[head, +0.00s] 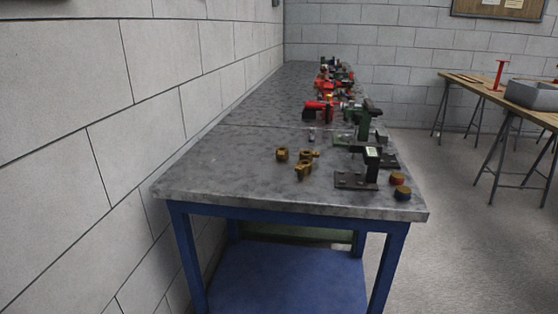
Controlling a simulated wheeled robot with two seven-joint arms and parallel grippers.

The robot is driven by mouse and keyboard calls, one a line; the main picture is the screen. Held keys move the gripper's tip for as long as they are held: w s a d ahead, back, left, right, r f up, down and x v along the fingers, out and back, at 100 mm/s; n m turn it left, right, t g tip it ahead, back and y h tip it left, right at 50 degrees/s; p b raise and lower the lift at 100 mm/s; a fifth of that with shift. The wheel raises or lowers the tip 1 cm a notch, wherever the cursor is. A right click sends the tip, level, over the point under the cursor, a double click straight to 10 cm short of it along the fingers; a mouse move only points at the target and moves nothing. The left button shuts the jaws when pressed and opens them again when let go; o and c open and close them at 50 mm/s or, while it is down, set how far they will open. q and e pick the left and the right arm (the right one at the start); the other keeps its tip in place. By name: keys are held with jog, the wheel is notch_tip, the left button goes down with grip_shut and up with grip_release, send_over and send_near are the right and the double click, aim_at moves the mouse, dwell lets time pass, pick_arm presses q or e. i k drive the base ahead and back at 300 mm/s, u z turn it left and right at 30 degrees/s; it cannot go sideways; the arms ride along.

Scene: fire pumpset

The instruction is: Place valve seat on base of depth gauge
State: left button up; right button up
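Neither of my grippers is in the head view. A grey-topped workbench (220,180) stands ahead with small parts along its right side. Near its front right, a dark flat plate (352,181) carries a dark upright block with a pale face (372,154); it may be the depth gauge with its base, but I cannot be sure. Brass-coloured parts lie left of it: a small round one (282,154) and irregular ones (303,171). I cannot tell which part is the valve seat.
Two round pieces, one red-topped (398,178) and one blue-sided (403,194), sit near the bench's right edge. Red and green assemblies (320,109) stand farther back. A block wall (70,130) runs along the left. Open floor (440,190) separates the bench from a wooden table (470,84).

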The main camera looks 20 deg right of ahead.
aim_at(349, 180)
jog(key=u, duration=0.45)
jog(key=i, duration=0.95)
jog(key=z, duration=0.1)
